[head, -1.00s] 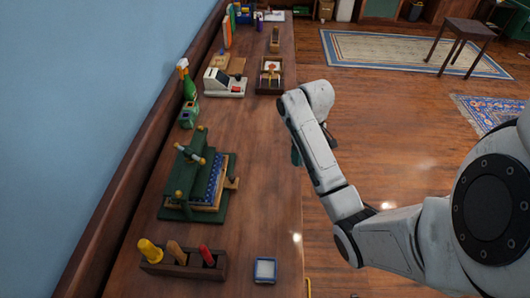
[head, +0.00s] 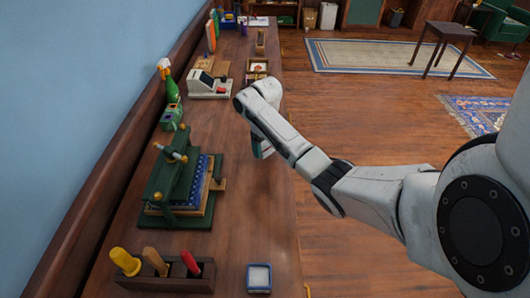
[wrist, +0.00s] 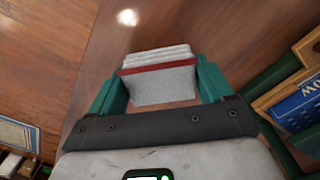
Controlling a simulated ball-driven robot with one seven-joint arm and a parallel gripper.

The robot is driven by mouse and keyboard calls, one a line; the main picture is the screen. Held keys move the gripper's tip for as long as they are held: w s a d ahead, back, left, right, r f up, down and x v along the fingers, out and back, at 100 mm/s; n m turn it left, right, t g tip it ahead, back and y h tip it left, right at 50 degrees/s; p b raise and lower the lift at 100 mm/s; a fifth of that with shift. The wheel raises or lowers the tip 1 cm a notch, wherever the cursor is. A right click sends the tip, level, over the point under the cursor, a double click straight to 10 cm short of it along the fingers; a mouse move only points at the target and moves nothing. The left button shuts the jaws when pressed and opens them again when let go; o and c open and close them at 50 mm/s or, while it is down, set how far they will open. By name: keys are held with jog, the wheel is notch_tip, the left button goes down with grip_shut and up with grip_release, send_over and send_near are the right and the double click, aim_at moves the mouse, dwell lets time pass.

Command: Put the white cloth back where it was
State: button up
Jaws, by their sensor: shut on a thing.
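The white cloth (wrist: 160,84) is a folded stack with a dark red band across it. My gripper (wrist: 162,74) is shut on it, with a green finger at each side. In the head view my gripper (head: 262,150) hangs above the wooden counter near its right edge, right of the green press (head: 170,190). The arm mostly hides it there, and I cannot make out the cloth in that view. The press also shows at the right of the wrist view (wrist: 285,125), with a blue printed block (wrist: 303,100) beside it.
A blue-rimmed square tray (head: 249,279) and a dark tool rack (head: 185,278) are at the counter's near end. A white machine (head: 205,86), green bottle (head: 168,82) and wooden tray (head: 249,71) stand farther back. The counter between gripper and blue-rimmed tray is clear.

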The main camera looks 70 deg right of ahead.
aim_at(265, 143)
jog(key=shift+w+d+f, duration=0.1)
jog(key=shift+w+f, duration=0.05)
jog(key=shift+f, duration=1.65)
jog(key=o, duration=0.9)
jog(key=shift+f, duration=0.1)
notch_tip(265, 143, up, 12)
jog(key=shift+r, duration=0.15)
